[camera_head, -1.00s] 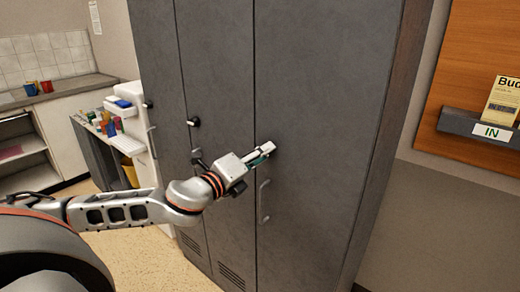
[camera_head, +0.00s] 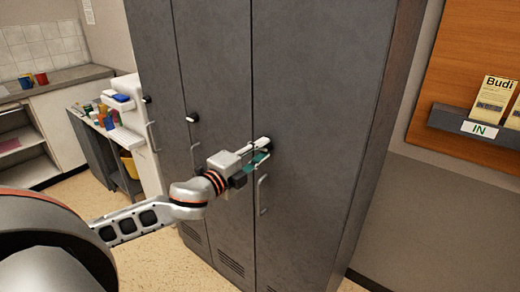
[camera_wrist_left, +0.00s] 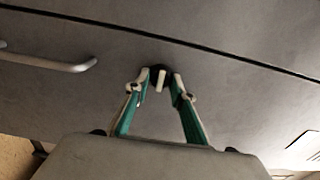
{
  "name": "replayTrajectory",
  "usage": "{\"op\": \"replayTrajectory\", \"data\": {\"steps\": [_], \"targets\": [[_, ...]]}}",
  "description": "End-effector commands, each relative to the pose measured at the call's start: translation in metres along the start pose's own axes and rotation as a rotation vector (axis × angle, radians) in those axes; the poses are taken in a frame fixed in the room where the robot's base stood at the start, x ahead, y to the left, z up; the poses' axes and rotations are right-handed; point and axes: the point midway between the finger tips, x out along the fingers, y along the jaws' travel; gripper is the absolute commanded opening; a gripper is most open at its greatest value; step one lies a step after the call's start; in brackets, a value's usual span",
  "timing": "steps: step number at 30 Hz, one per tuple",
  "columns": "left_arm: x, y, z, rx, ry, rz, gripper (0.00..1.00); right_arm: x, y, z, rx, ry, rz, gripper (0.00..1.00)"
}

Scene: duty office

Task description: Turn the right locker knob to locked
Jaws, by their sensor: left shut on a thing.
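The right locker door (camera_head: 310,110) is tall, grey and closed. Its knob (camera_wrist_left: 161,80) shows in the left wrist view as a dark round base with a pale grip, standing between my fingertips. My left gripper (camera_head: 265,148) reaches the knob from the left in the head view; it also shows in the left wrist view (camera_wrist_left: 161,84), with green-and-white fingers shut on the knob. In the head view the fingers mostly hide the knob, and I cannot read its exact setting. My right gripper is not in view.
The right locker's pull handle (camera_head: 263,195) is just below the gripper. The middle locker's knob (camera_head: 192,118) and the left locker's knob (camera_head: 147,99) are to the left. A dark wall shelf (camera_head: 450,124) marked IN is at the right. Beige floor shows at lower left.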

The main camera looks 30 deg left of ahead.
Motion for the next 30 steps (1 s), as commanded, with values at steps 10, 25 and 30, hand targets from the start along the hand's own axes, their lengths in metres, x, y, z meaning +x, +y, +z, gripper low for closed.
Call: {"op": "replayTrajectory", "data": {"steps": [10,25,30], "targets": [[0.0,0.003,-0.002,-0.01,0.004,0.005,0.02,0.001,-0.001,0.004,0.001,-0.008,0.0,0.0],[-0.001,0.001,-0.001,-0.006,0.002,0.002,0.4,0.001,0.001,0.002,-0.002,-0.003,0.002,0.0],[-0.012,0.002,-0.001,-0.007,0.002,0.003,0.4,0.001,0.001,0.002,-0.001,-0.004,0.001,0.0]]}}
